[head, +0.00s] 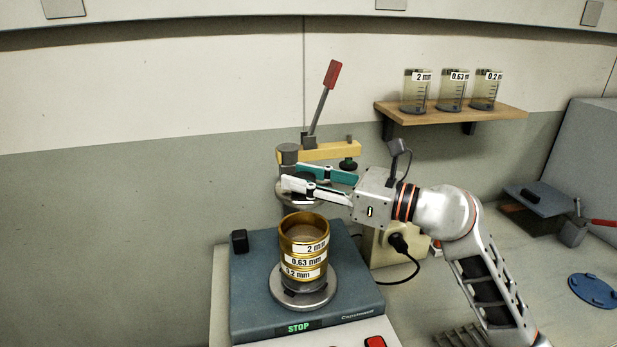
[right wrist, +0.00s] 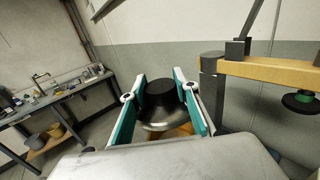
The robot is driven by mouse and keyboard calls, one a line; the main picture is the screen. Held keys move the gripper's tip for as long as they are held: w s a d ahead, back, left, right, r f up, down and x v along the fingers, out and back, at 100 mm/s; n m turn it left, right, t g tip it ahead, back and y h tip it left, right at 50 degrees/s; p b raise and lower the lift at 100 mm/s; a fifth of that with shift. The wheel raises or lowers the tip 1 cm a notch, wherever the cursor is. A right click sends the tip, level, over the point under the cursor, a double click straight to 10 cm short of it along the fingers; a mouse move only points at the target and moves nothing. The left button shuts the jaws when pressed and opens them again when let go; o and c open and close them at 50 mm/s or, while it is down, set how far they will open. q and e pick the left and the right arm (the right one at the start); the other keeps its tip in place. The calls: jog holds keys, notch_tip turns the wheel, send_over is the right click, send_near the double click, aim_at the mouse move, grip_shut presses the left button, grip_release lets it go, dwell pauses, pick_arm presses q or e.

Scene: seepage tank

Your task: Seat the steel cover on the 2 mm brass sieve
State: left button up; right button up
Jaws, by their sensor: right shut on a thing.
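The brass sieve stack (head: 303,262) stands upright on the shaker, with the sieve labelled 2 mm (head: 304,234) on top and those labelled 0.63 mm and 0.2 mm below. Its top opening is visible and uncovered. My right gripper (head: 297,183) is shut on the steel cover (head: 297,201) and holds it above and slightly behind the stack's top, apart from it. In the right wrist view the cover's dark knob (right wrist: 160,93) sits between the two teal-lined fingers, with the steel disc (right wrist: 158,122) below. Fingers partly hide the cover. My left gripper is not in view.
A clamp post with a yellow arm (head: 332,151) and red-handled lever (head: 333,75) stands just behind the gripper. The blue-grey shaker base (head: 250,300) carries the stack. A wooden shelf (head: 450,112) with three labelled beakers is at right. A blue disc (head: 593,290) lies on the bench.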

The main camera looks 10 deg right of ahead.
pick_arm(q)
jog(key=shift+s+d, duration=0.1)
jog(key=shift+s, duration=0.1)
pick_arm(e)
jog(key=shift+f+b, duration=0.4)
jog(key=shift+f, duration=0.15)
notch_tip(320, 180, down, 3)
jog(key=b, duration=0.2)
jog(key=shift+f+b, duration=0.2)
jog(key=shift+b, duration=0.1)
jog(key=shift+f, duration=0.35)
jog(key=shift+f+b, duration=0.3)
jog(key=shift+b, duration=0.1)
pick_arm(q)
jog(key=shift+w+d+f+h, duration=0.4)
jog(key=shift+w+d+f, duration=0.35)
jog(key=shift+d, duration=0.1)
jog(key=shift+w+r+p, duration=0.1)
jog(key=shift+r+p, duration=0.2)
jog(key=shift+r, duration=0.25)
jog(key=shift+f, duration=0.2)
pick_arm(e)
jog(key=shift+f, duration=0.1)
